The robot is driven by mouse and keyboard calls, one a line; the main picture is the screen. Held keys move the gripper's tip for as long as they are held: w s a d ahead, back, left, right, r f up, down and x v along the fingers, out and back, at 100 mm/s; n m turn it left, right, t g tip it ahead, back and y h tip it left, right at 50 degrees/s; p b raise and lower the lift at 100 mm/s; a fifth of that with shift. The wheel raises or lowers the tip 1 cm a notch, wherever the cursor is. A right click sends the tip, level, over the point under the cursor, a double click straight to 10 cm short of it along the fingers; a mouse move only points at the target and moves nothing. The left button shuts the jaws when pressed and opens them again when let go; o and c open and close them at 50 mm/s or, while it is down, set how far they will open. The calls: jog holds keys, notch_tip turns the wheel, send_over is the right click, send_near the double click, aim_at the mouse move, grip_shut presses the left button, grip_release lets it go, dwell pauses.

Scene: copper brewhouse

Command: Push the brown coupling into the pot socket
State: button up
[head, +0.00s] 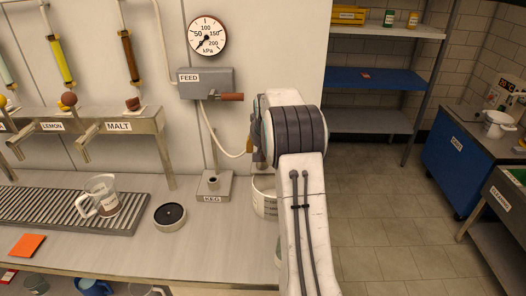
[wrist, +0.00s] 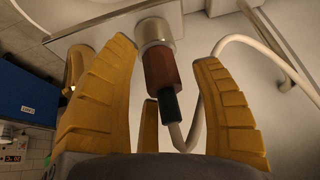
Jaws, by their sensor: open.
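In the wrist view the brown coupling (wrist: 161,68) has a dark collar at its rear and a white hose running from it. Its front end meets a round silver metal socket (wrist: 153,30); I cannot tell how deep it sits. My gripper (wrist: 164,52) is open, with its yellow fingers on either side of the coupling and visible gaps to it. A pale pot (head: 263,196) is partly hidden behind my arm there.
A grey FEED box (head: 206,83) with a brown handle hangs on the wall, and a white hose (head: 222,139) drops from it. A KEG stand (head: 213,189) and a round black-topped disc (head: 170,216) are on the counter left of my arm. Floor (head: 375,210) is clear at right.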

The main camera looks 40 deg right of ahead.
jog(key=shift+p+v, duration=0.45)
jog(key=shift+v, duration=1.6)
jog(key=v, duration=1.2)
